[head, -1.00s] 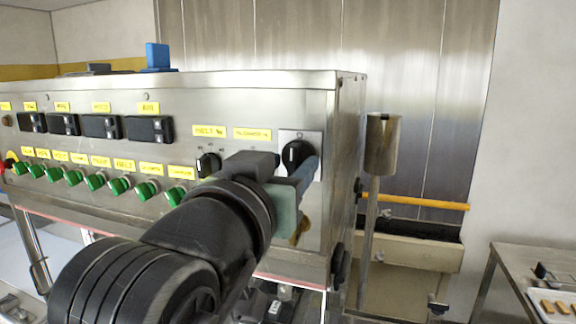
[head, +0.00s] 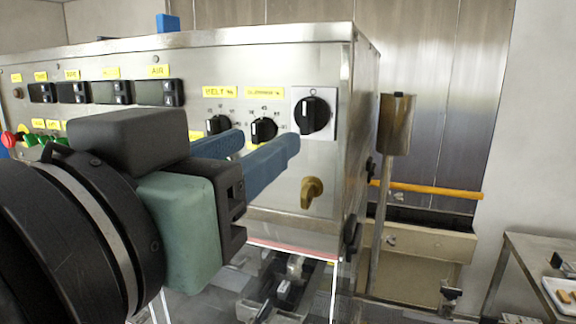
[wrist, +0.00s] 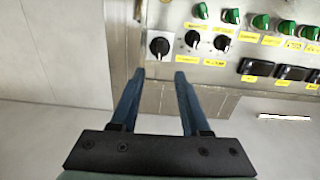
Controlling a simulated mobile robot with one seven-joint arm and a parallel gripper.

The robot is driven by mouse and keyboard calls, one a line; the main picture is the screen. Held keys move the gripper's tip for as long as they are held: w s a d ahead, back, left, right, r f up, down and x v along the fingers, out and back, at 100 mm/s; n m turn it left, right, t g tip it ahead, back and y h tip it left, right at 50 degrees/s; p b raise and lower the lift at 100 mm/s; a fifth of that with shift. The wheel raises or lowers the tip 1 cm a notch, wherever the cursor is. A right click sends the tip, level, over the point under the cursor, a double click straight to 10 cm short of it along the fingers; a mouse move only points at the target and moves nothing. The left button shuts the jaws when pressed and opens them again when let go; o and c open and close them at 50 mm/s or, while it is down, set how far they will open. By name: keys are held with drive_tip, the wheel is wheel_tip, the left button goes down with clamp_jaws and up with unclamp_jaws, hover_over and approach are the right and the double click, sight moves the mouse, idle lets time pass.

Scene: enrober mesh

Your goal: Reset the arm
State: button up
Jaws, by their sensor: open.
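My gripper (head: 254,152) is open, with its two blue fingers apart and nothing between them. It is in front of the steel control cabinet (head: 285,200). In the head view its fingertips overlap the panel just below the two small black knobs and left of the large black rotary switch (head: 314,114). In the wrist view the gripper (wrist: 155,80) shows both fingers pointing towards the panel, and the large black switch (wrist: 159,46) is beyond the gap between them. The switch's pointer is roughly upright in the head view. My arm hides part of the panel's left side.
Small black knobs (head: 264,130), green switches (head: 45,141), a red button (head: 10,139) and dark displays (head: 158,93) line the panel. A brass knob (head: 311,193) sits low on it. A post with a metal cylinder (head: 396,124) stands right. A side table (head: 540,250) holds a tray.

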drive_tip(key=shift+s+a, duration=0.1)
drive_tip(key=shift+s, duration=0.3)
